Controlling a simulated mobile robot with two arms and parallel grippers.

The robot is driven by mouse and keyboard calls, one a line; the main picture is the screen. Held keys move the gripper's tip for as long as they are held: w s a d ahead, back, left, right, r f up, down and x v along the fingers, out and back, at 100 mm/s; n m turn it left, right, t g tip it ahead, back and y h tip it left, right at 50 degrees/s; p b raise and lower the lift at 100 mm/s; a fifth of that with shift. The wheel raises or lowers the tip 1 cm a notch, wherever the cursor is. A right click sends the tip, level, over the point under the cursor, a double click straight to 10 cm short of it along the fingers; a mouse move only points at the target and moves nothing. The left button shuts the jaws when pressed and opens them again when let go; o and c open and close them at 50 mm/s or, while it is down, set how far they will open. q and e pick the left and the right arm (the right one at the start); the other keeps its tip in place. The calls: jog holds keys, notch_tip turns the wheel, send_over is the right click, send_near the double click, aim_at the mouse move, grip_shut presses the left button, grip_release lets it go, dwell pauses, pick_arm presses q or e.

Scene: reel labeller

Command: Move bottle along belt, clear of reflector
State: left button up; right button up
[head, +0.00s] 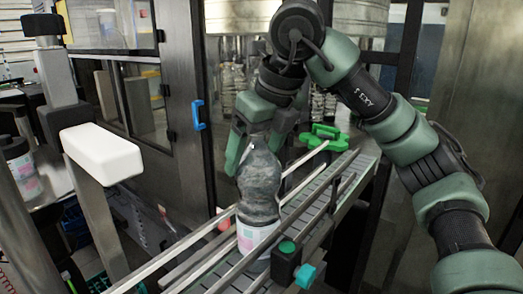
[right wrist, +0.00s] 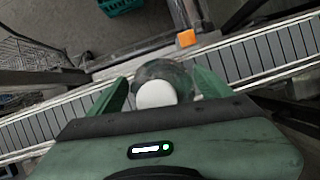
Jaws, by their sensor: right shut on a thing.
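The bottle (head: 259,190) is clear and grey, with a white label low on its body. It stands on the conveyor belt (head: 318,190) between the rails. My right gripper (head: 258,140) comes from above and is shut on the bottle's upper part. In the right wrist view the bottle's white cap (right wrist: 157,95) shows between the two green fingers. A small orange block (right wrist: 186,38), perhaps the reflector, is at the belt's edge close to the bottle; in the head view it shows reddish (head: 224,224) behind the bottle. My left gripper is not in view.
A black box with a green button (head: 287,247) and a teal part (head: 305,276) sits at the belt's near side, close to the bottle. Metal guide rails (head: 180,247) run along the belt. A green star-shaped part (head: 324,137) is at the far end. Another bottle (head: 20,170) stands far left.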

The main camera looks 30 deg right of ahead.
jog(key=s+a, duration=0.3)
jog(key=a, duration=0.5)
jog(key=shift+s+a+r, duration=0.2)
jog(key=shift+s, duration=0.05)
dwell(0.4)
jog(key=shift+f+b, duration=0.45)
jog(key=shift+b, duration=0.05)
jog(key=o, duration=2)
jog(key=shift+o, duration=0.2)
jog(key=shift+s, duration=0.1)
jog(key=v, duration=0.7)
jog(key=shift+s+r, duration=0.2)
jog(key=shift+r, duration=0.15)
